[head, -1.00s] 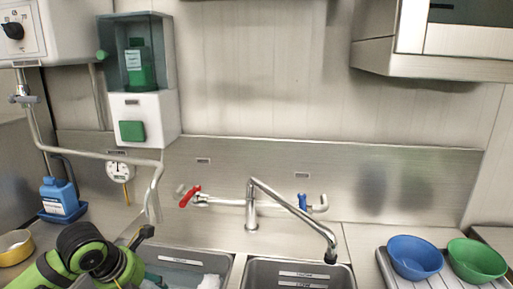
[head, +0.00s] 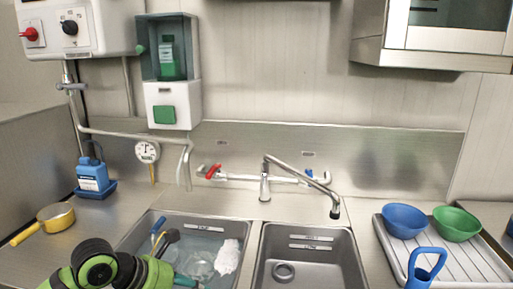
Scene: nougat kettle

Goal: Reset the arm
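My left arm, green with black joints, comes in at the lower left in the head view, in front of the left sink basin. No fingertips of my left gripper can be made out. My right arm and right gripper are not in the picture.
The right basin (head: 262,262) looks empty. A yellow pan (head: 56,215) and blue bottle (head: 93,175) stand left. A ribbed tray (head: 470,265) bears blue (head: 405,221) and green (head: 456,223) bowls.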

